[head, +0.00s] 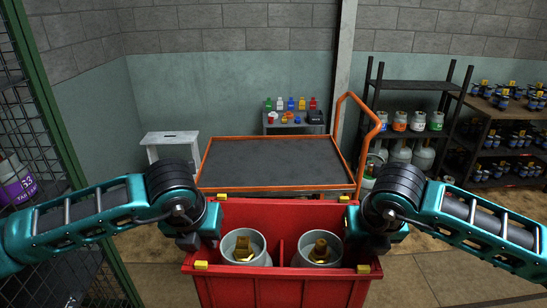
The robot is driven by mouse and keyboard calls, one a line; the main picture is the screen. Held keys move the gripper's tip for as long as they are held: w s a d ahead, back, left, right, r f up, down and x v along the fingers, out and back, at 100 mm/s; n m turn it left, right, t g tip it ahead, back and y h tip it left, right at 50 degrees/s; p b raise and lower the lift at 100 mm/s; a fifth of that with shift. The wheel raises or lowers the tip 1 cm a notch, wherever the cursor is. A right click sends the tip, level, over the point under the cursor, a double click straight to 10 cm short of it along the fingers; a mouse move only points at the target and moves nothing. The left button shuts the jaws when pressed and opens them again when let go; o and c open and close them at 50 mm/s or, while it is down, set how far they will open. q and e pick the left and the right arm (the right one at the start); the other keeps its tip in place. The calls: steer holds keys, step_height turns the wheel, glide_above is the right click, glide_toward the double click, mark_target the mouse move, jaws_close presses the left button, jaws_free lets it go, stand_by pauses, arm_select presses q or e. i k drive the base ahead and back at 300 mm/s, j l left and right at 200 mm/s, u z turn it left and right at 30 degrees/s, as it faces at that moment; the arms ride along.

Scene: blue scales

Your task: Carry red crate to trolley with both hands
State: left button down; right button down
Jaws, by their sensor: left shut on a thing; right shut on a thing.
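The red crate (282,284) is held in front of me at the bottom centre of the head view. Two grey gas cylinders with brass valves, one left (245,262) and one right (319,263), stand in its two compartments. My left gripper (205,238) is shut on the crate's left side. My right gripper (366,240) is shut on its right side. The fingertips are largely hidden. The trolley (277,163), with a dark deck, orange rim and orange handle on its right, stands just beyond the crate. Its visible deck is empty.
A pale step stool (170,144) stands left of the trolley. A small table (294,128) with coloured bottles is behind it. Shelves with gas cylinders (412,85) and small jars (508,122) stand at right. A green mesh fence (45,130) runs along the left.

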mark_target(275, 172)
steer(key=i, duration=1.8)
steer(key=i+u, duration=0.15)
steer(key=i, duration=0.15)
